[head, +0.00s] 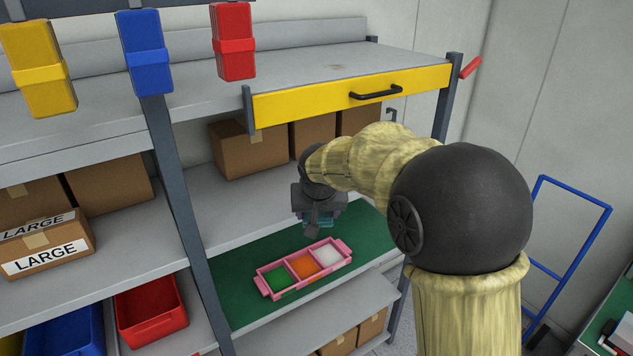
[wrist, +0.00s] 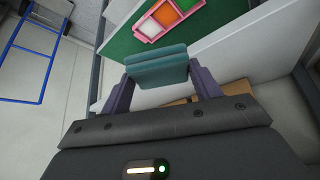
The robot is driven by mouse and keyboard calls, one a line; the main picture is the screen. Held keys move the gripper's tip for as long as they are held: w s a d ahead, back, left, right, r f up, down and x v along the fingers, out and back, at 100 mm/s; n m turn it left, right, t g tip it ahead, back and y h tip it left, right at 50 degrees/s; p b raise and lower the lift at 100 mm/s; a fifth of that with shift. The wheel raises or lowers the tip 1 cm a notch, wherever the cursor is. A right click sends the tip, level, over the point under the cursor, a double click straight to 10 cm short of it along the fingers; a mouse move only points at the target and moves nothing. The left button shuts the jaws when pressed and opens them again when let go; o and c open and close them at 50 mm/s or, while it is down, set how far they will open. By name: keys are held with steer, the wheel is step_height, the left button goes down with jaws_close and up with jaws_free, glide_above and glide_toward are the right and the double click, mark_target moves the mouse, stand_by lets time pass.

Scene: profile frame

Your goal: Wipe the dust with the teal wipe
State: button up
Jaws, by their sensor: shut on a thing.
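The teal wipe (wrist: 156,66) is a folded teal block pinched between the two fingers of my gripper (wrist: 158,74) in the wrist view. Only a small part of the wipe (head: 322,219) shows there, below the gripper. A faint brownish smudge (head: 337,67), possibly the dust, lies on the grey top shelf, well above and behind the gripper. I see no clear dust on the mat.
The pink tray (head: 316,244) has green, orange and white compartments and sits close to the gripper. Cardboard boxes (head: 248,150) stand at the back. A blue hand truck (head: 575,262) stands right.

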steer(key=d+f+b, duration=0.2)
steer(key=d+f, duration=0.2)
steer(key=f, duration=1)
steer(key=d+f+b, duration=0.2)
steer(key=d+f, duration=0.2)
steer(key=f, duration=0.9)
steer(key=s+d+f+b, duration=0.1)
steer(key=s+d+f, duration=0.2)
steer(key=f, duration=0.3)
steer(key=s+d+f+m+b, duration=0.1)
steer(key=s+d+f, duration=0.2)
steer(key=f, duration=0.3)
steer(key=s+d+f+b, duration=0.2)
steer(key=s+d+f, duration=0.1)
steer(key=d+f, duration=0.2)
steer(key=shift+d+f+h, duration=0.15)
steer(key=shift+f+h, duration=0.25)
steer(key=shift+f, duration=0.25)
